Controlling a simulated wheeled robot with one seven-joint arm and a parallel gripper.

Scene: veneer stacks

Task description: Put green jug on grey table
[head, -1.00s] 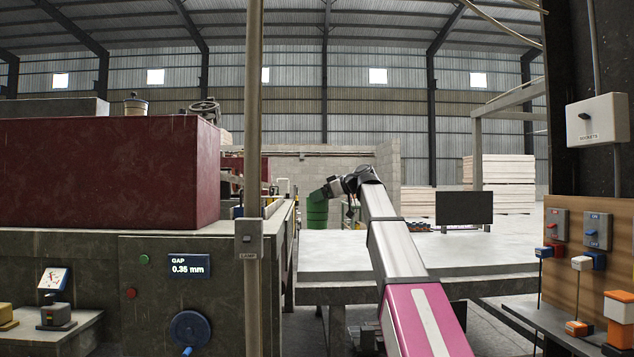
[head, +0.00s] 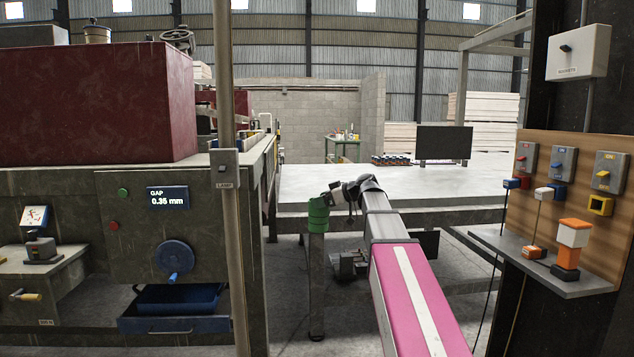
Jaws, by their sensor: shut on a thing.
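The green jug (head: 318,216) hangs at the end of my arm, near the middle of the head view. My gripper (head: 328,199) is shut on it, at its upper part; the fingers are small and partly hidden. The jug looks upright. The grey table (head: 300,186) has a broad pale top behind my arm. In the picture the jug overlaps the table's front edge and the top of a table leg. I cannot tell whether it is over the top or in front of it.
A machine with a dark red block (head: 95,105) and a gap display fills the left. A lamp post (head: 226,90) stands before it. A switch panel (head: 560,190) with a shelf is at the right. A black screen (head: 444,143) stands far back. The near tabletop is clear.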

